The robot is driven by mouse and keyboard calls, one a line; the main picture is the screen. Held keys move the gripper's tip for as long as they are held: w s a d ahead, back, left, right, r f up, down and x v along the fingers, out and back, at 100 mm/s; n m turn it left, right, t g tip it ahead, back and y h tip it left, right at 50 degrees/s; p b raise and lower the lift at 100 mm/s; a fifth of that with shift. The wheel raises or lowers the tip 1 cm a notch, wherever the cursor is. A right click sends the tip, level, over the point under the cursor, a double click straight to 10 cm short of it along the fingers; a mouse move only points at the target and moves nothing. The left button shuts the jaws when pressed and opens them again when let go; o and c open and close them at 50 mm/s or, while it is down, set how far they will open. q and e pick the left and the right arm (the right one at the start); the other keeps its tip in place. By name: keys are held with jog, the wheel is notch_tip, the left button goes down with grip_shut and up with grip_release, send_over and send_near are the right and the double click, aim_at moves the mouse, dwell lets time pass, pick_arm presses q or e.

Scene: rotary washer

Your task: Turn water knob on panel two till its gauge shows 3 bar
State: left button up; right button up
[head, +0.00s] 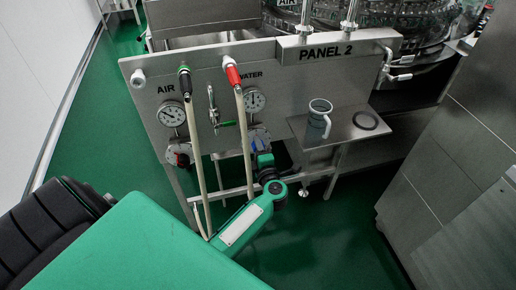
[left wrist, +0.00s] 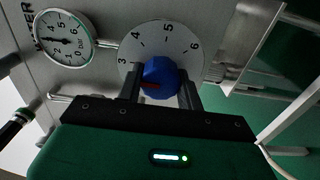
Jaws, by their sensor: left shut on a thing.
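The panel two board (head: 325,52) stands ahead, with the white water gauge (head: 255,101) below the red-handled water hose. My left gripper (left wrist: 160,92) is shut on the knob, one finger on each side. In the head view this gripper (head: 264,160) hides most of the knob. My right gripper is not in view.
The air gauge (head: 172,114) and a red-marked air knob (head: 181,156) are to the left. Two pale hoses hang in front of the panel, near my arm. A small shelf (head: 338,128) with a grey mug (head: 318,115) and dark ring (head: 367,120) juts out right.

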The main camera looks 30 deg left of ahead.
pick_arm(q)
jog(key=shift+f, duration=0.15)
jog(key=o, duration=1)
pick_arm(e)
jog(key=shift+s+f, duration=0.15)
pick_arm(q)
jog(key=v, duration=1.4)
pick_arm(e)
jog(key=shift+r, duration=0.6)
